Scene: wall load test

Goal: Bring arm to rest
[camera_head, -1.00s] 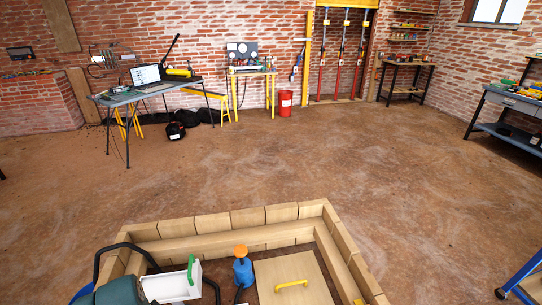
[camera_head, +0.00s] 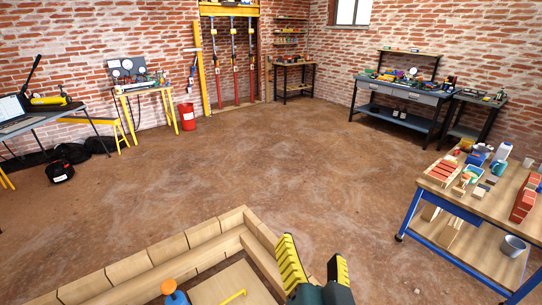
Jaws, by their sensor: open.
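My gripper (camera_head: 316,272) shows at the bottom of the head view, to the right of the middle. Its two black and yellow fingers point up and stand apart, with nothing visible between them. It appears in front of the right corner of a low wooden block border (camera_head: 190,245). The rest of my arm is below the picture.
Inside the border are a blue object with an orange top (camera_head: 172,292) and a board with a yellow handle (camera_head: 232,298). A blue-legged workbench (camera_head: 490,208) with bricks and tools stands at right. The middle floor is clear.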

